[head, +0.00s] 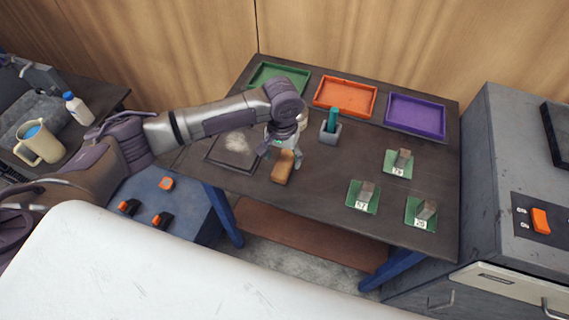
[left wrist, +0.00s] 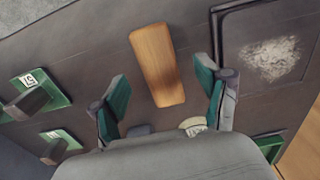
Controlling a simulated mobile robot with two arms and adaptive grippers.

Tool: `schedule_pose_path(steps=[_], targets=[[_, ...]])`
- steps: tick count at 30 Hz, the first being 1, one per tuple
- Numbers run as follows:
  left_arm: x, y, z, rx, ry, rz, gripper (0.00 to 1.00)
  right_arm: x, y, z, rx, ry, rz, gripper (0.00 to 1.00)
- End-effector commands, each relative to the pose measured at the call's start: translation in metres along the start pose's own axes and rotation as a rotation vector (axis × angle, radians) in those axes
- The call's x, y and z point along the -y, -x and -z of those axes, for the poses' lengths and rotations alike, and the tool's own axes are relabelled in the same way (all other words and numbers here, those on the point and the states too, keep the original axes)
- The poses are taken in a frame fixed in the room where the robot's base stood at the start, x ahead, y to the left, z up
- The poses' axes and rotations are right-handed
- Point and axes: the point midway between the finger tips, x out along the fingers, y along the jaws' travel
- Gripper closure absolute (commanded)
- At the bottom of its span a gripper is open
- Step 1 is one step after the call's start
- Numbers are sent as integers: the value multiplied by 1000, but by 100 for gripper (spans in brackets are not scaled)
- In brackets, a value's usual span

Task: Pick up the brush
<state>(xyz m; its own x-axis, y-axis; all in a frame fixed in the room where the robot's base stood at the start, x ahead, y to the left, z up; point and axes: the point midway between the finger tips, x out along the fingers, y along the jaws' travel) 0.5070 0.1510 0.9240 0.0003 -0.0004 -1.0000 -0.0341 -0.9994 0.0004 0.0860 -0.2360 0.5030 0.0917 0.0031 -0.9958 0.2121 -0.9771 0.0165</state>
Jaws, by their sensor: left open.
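The brush (head: 283,167) is a light wooden block lying on the dark table near its front edge. In the left wrist view the brush (left wrist: 157,62) lies lengthwise between and beyond the fingertips. My left gripper (head: 279,152) is just above the brush's far end. In the left wrist view its teal-padded fingers (left wrist: 162,82) are spread wide, one on each side of the brush, with gaps and nothing held. Bristles are not visible. My right gripper is in neither view.
A dark tray (head: 212,155) with pale powder lies left of the brush. A grey holder (head: 330,136) with a teal item stands to the right. Green, orange (head: 345,111) and purple trays line the back. Three green plates with metal blocks (head: 367,189) sit at right.

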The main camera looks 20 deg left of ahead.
Motion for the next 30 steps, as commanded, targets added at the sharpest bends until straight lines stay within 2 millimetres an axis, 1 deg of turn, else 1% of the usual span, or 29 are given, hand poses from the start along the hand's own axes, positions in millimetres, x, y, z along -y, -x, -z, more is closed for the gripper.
schedule_pose_path(steps=[1, 3, 6, 9, 16, 17, 18, 26, 27, 29, 30], targets=[[0, -5, 0, 3, 0, 3, 25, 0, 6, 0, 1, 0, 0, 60], [-2, -16, 3, 3, 1, 2, 25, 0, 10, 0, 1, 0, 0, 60], [-2, -32, 3, 3, 1, 2, 25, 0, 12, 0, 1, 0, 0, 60], [-1, -40, 3, 2, 0, 2, 25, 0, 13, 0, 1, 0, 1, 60], [-2, -42, 3, 0, -1, 1, 25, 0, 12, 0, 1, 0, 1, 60], [-2, -42, 3, 0, -1, 1, 27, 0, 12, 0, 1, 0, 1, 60], [-2, -42, 3, 0, -1, 1, 33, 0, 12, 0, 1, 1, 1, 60], [-2, -42, 3, 0, -1, 1, 77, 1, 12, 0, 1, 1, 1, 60], [-2, -42, 3, 0, -1, 1, 83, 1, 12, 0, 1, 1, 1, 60], [-2, -42, 3, 0, 0, 1, 93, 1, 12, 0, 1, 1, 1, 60], [-2, -42, 3, 0, 0, 1, 93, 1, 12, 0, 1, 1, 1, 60]])
